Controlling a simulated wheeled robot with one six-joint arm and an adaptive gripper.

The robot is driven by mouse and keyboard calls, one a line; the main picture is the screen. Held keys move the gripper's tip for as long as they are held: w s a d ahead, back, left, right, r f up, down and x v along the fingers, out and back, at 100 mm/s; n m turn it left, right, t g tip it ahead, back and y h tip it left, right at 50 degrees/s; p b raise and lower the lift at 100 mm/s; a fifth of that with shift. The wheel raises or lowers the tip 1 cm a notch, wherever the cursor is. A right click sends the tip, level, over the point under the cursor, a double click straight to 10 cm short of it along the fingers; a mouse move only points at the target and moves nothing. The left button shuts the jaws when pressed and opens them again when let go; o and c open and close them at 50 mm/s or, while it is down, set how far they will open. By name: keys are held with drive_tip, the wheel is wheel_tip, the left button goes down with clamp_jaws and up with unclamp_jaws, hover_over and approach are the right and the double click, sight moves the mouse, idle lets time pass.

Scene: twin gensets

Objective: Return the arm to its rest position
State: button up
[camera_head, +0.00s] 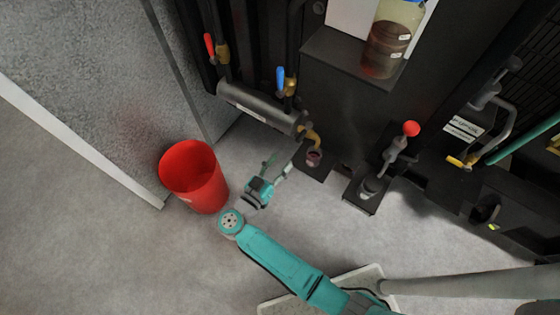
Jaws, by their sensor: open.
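My arm reaches in from the bottom edge, with a teal link (285,265) bending at a round grey joint beside the red bucket. My gripper (283,160) is at the end of the arm, pointing up and right toward the machine's base. It is open, and I see nothing between its fingers. It is just left of a brass-coloured spout (311,136) and a small dark cup-like fitting (314,157). I cannot tell its height above the floor or whether it touches anything.
A red bucket (195,178) stands left of my arm, near the grey wall (90,75). A horizontal dark cylinder (257,104) has red-handled (209,44) and blue-handled (281,80) valves above. A red-knobbed lever (410,129) and a jar (388,45) are right. Floor at lower left is clear.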

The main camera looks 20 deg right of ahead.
idle(0.3)
drive_tip(key=s+d+r+n+t+y, duration=0.35)
drive_tip(key=s+d+r+t, duration=0.45)
drive_tip(key=s, duration=0.4)
drive_tip(key=s+r+n+g+y, duration=0.1)
drive_tip(key=s+r+y, duration=0.1)
drive_tip(key=s, duration=0.5)
drive_tip(key=s+a+r+n+g+y, duration=0.1)
drive_tip(key=s+r+n+y, duration=0.1)
drive_tip(key=s+y, duration=0.3)
drive_tip(key=s+r+n+g+y, duration=0.1)
drive_tip(key=s+r+g+y, duration=0.1)
drive_tip(key=s, duration=0.9)
drive_tip(key=shift+a+r+n+y, duration=0.15)
drive_tip(key=shift+r+n+y, duration=0.25)
drive_tip(key=shift+y, duration=0.45)
